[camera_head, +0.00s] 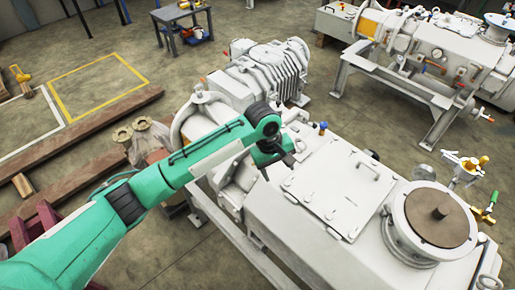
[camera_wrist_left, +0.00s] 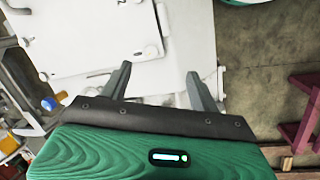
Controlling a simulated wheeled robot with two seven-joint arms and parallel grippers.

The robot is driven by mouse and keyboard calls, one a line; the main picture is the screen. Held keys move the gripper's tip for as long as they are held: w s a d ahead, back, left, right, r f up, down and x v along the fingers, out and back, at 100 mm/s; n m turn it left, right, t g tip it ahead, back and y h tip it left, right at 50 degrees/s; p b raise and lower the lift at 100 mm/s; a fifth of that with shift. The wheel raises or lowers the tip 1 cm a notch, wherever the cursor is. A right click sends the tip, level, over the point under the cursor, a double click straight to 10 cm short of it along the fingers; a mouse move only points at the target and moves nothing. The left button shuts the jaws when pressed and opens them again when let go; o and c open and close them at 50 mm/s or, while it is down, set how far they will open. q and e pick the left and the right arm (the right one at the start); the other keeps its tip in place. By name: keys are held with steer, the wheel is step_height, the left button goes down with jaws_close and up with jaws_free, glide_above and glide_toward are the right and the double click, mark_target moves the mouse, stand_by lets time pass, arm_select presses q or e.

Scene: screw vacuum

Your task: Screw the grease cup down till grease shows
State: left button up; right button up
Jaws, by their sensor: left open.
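My left gripper (camera_head: 278,168) is above the near side of the big white vacuum machine (camera_head: 290,235). In the left wrist view its two grey fingers (camera_wrist_left: 160,80) stand apart with nothing between them, over the white casing. A small blue-capped fitting (camera_head: 322,127) stands on the machine, up and to the right of the gripper in the head view. It also shows at the left of the left wrist view (camera_wrist_left: 48,103), with an orange part beside it, clear of the fingers. I cannot tell for sure that it is the grease cup. No grease can be made out.
A flat bolted cover (camera_head: 338,185) with a handle and a round flanged port (camera_head: 440,214) with a brown top rise from the machine. Timber beams (camera_head: 80,125) lie on the floor at left. A second white machine (camera_head: 420,60) stands behind.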

arm_select(q)
steer(key=w+a+r+n+y, duration=0.3)
steer(key=w+a+r+n, duration=0.3)
steer(key=w+r, duration=0.45)
steer(key=f+p, duration=0.1)
steer(key=f, duration=0.3)
steer(key=f+p, duration=0.1)
steer(key=f, duration=0.4)
steer(key=w+f+p, duration=0.1)
steer(key=f, duration=0.4)
steer(key=shift+f, duration=0.8)
steer(key=c, duration=1)
